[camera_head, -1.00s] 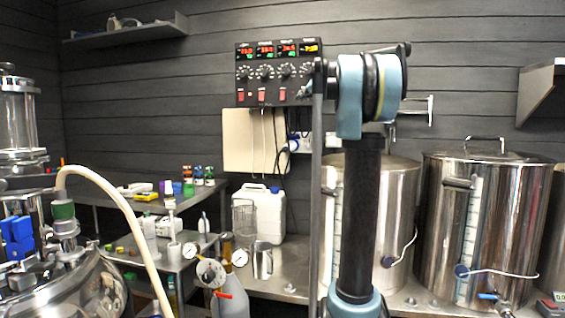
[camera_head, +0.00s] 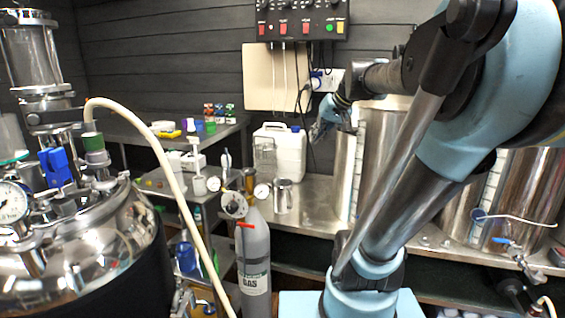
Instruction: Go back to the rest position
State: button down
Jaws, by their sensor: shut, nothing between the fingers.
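My gripper (camera_head: 318,138) shows small and dark at the end of my blue and black arm, left of the arm's elbow. It hangs in the air in front of the dark panelled wall, above the steel counter, and looks shut and empty. My arm rises from its blue base at the bottom and fills much of the right side. The fine detail of the fingertips is hard to make out.
A control box (camera_head: 300,22) hangs above. A white jug (camera_head: 289,150) and metal cup (camera_head: 283,196) stand on the counter. A grey gas cylinder (camera_head: 254,262) stands in front. A steel vessel (camera_head: 75,245) with a pale hose (camera_head: 150,140) is at left; steel pots (camera_head: 530,190) are at right.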

jog(key=s+d+f+g+h, duration=0.1)
jog(key=s+d+f, duration=0.3)
jog(key=s+f, duration=0.6)
jog(key=s+d+f+m+g+h, duration=0.1)
jog(key=s+d+f+g+h, duration=0.1)
jog(key=s+f, duration=0.8)
notch_tip(320, 180, down, 4)
jog(key=shift+s+d+f+g+h, duration=0.15)
jog(key=shift+s+d+g+h, duration=0.2)
jog(key=shift+d+h, duration=0.55)
